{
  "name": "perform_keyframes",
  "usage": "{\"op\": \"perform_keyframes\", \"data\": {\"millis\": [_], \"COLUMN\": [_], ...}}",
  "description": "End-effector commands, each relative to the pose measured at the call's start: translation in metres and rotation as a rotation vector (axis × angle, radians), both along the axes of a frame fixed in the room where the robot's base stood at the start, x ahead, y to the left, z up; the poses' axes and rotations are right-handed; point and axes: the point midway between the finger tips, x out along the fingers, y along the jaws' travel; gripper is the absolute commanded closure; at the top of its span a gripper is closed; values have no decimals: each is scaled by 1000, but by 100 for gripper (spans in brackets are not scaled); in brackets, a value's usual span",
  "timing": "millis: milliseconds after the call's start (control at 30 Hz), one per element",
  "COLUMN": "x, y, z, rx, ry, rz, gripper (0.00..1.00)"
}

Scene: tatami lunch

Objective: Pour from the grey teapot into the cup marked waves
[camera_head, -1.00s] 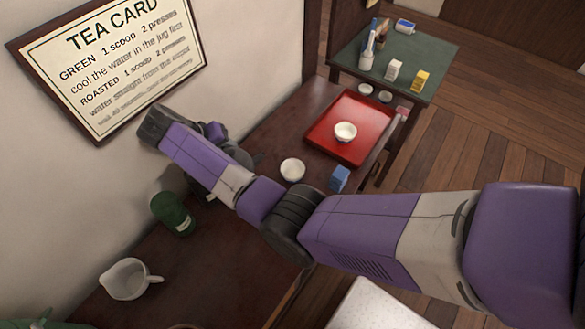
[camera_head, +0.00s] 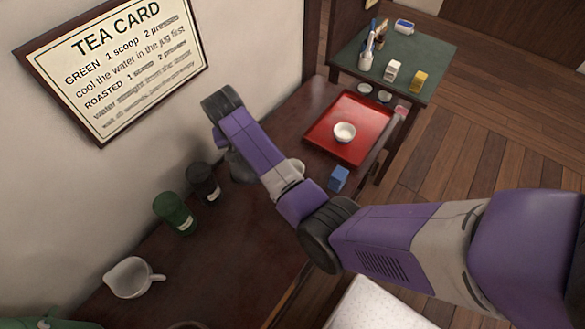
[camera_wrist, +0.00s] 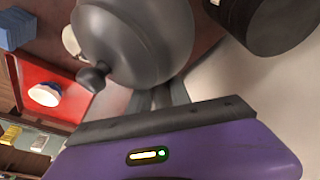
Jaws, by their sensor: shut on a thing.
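The grey teapot (camera_wrist: 140,40) fills the top of the wrist view, with its dark lid knob showing. My gripper (camera_wrist: 163,97) is shut on the teapot. In the head view the teapot (camera_head: 241,170) is mostly hidden behind my arm, so I cannot tell how high it is. One white cup (camera_head: 296,166) is partly covered by my forearm, just right of the teapot. It shows as a pale edge in the wrist view (camera_wrist: 70,41). Another white cup (camera_head: 344,133) stands upright on the red tray (camera_head: 320,132).
A dark canister (camera_head: 203,184) and a green canister (camera_head: 176,213) stand by the wall, left of the teapot. A white jug (camera_head: 130,278) is nearer. A blue box (camera_head: 339,178) sits near the front edge. A green side table (camera_head: 430,58) stands beyond the tray.

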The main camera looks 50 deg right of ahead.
Motion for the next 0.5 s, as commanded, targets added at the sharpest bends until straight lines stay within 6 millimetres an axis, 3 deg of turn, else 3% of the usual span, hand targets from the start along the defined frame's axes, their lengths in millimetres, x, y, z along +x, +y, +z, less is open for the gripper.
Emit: {"op": "perform_keyframes", "data": {"millis": [500], "x": [-2], "y": [-8], "z": [-12], "rx": [50], "ry": [-31], "rz": [-1], "gripper": [100]}}
